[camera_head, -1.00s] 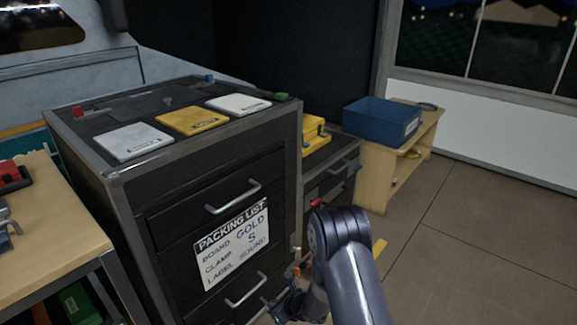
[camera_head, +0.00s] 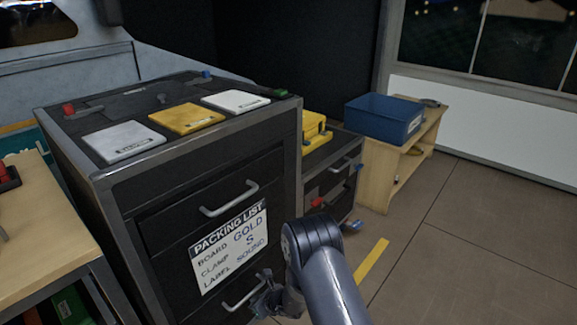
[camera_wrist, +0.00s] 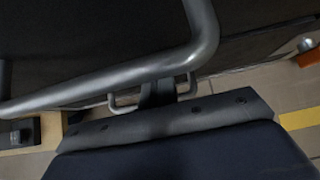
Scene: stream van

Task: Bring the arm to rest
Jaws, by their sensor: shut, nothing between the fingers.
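My gripper (camera_head: 264,300) is low at the front of the black drawer cabinet (camera_head: 160,215), close to its lower drawer handle (camera_head: 245,291). My arm comes up from the bottom edge and bends down to it. In the wrist view my gripper (camera_wrist: 158,92) is partly hidden behind a grey metal bar handle (camera_wrist: 120,78) that crosses close to the camera. The fingers are shut with nothing between them. I cannot tell whether the gripper touches the handle.
A packing list (camera_head: 230,246) is on the cabinet front. White (camera_head: 124,141) and yellow (camera_head: 187,118) panels lie on top. A wooden bench (camera_head: 38,225) stands left. A blue bin (camera_head: 384,120) sits on a low wooden shelf (camera_head: 378,180). The floor (camera_head: 470,240) at right is clear.

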